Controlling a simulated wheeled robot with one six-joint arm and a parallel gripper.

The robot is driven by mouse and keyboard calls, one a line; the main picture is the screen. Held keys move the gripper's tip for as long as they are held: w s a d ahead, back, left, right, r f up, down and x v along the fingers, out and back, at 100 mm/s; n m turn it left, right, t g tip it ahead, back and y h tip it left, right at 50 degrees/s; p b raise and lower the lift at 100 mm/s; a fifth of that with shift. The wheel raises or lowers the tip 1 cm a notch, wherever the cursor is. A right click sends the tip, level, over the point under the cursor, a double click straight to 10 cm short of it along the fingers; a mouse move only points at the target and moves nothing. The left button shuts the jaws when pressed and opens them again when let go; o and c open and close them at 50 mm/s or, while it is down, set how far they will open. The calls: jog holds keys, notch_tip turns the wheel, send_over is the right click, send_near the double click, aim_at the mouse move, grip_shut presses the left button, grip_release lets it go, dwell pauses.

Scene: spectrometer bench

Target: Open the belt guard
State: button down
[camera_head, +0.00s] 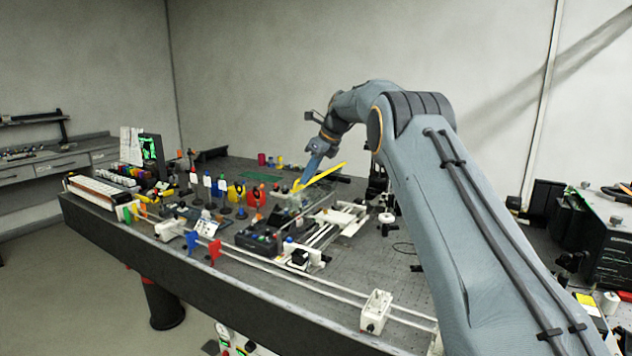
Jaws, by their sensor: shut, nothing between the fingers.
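A long yellow piece (322,177), which looks like the belt guard, slants up to the right above a small light-coloured mechanism (293,198) near the middle of the bench. It is tilted well off the bench top. My gripper (303,183) points down at its left, lower end and is shut, with nothing seen between the fingers. The fingertips are very close to the yellow piece; I cannot tell whether they touch it. The guard's hinge is too small to make out.
The optical bench (330,330) is crowded with coloured posts and mounts on its left. A white rail (330,293) runs along the front, bearing a white block (376,311). A black box (610,240) stands at the far right. Bare bench top lies right of centre.

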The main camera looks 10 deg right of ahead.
jog(key=shift+w+a+r, duration=0.35)
jog(key=shift+w+a, duration=0.1)
jog(key=shift+a, duration=0.3)
